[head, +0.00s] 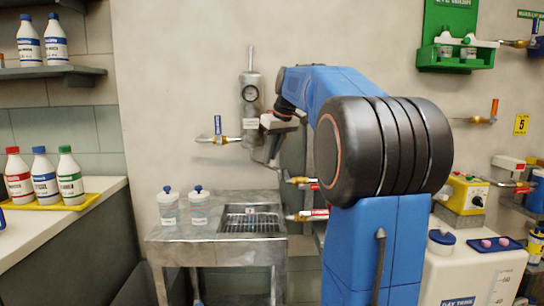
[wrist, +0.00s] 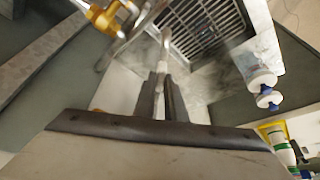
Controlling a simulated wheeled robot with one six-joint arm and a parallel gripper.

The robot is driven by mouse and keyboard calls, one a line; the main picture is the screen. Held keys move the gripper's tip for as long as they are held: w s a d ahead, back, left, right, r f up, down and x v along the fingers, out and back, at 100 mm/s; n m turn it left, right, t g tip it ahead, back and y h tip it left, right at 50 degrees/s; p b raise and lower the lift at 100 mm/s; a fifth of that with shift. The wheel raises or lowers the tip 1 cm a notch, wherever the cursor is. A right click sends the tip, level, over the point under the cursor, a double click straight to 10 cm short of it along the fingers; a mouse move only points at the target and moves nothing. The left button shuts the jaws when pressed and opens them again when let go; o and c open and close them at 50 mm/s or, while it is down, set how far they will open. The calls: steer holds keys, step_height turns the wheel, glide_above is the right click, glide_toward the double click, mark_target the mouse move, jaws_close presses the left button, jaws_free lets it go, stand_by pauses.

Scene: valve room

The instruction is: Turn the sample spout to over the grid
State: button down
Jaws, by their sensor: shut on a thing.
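The sample spout (wrist: 165,50) is a thin grey metal tube in the wrist view. My gripper (wrist: 161,88) is shut around it with both dark fingers. The tube's visible far end shows against the near-left edge of the dark slotted grid (wrist: 208,22); its height above the grid is hard to tell. The grid (head: 250,222) is set in the right part of the steel bench top (head: 180,232), below my gripper.
Red-handled valves (head: 305,215) are close on the right.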

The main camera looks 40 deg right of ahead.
steer(key=w+a+m+h, duration=0.2)
steer(key=a+m+h, duration=0.1)
steer(key=a+m, duration=0.3)
steer(key=shift+a+m+g, duration=0.4)
steer(key=shift+m, duration=0.5)
steer(key=c, duration=2.1)
jaws_free()
steer(key=v, duration=1.7)
steer(key=shift+r, duration=0.3)
